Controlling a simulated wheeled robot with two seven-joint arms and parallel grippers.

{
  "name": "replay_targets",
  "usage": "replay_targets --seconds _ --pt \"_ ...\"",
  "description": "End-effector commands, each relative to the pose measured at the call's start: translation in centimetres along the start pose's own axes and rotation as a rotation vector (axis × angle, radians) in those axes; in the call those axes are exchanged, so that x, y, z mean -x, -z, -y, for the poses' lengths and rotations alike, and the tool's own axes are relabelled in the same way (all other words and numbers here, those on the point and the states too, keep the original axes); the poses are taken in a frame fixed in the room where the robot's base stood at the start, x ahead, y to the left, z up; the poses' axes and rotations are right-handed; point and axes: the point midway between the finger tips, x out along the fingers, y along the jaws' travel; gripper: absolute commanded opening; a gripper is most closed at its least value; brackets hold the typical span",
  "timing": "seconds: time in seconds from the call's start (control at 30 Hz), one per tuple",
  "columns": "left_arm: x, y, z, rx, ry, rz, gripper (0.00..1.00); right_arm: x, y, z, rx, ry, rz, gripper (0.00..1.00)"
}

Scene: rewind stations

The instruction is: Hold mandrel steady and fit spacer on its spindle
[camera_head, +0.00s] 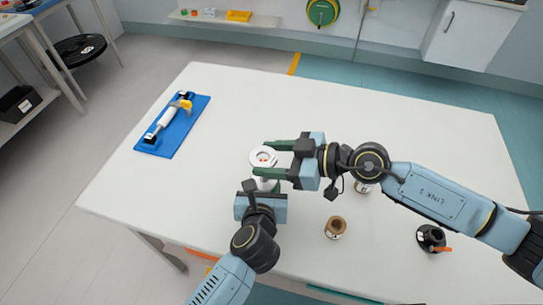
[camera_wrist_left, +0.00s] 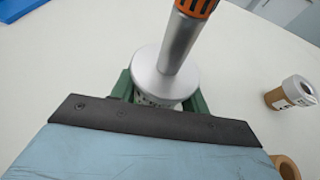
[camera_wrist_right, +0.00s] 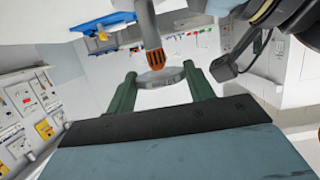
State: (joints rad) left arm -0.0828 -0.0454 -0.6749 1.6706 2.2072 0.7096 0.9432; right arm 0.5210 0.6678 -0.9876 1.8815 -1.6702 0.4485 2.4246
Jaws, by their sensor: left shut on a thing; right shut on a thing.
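The mandrel's silver spindle (camera_wrist_left: 178,48) stands up from a round metal flange (camera_wrist_left: 152,80) and has an orange tip (camera_wrist_left: 197,8). My left gripper (camera_head: 265,186) is shut on the mandrel just below the flange; its green fingers show on both sides in the left wrist view. The spacer (camera_head: 256,164) is a pale ring. My right gripper (camera_head: 272,160) is shut on it and holds it level over the mandrel. The spacer (camera_wrist_right: 170,79) and tip (camera_wrist_right: 154,59) overlap in the right wrist view; I cannot tell whether the tip has entered the hole.
A blue tray (camera_head: 188,127) with a white roller and yellow part lies at the table's left. A brown core (camera_head: 335,227) and a black holder with an orange part (camera_head: 431,238) stand at the right front. A pale item (camera_head: 362,187) is partly under my right arm. The table's back is clear.

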Motion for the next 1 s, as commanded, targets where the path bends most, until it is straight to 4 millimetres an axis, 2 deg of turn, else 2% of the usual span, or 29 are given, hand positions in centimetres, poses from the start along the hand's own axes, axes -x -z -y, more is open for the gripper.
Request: replay_targets --seconds 0.47,1.0 --pt "0.0 0.0 0.0 0.0 0.0 0.0 0.16 0.0 0.0 -0.1 0.001 -0.001 -0.001 0.3" --pt "0.0 0.0 0.0 0.0 0.0 0.0 0.16 -0.5 -1.3 0.0 0.0 0.0 -0.001 0.3"
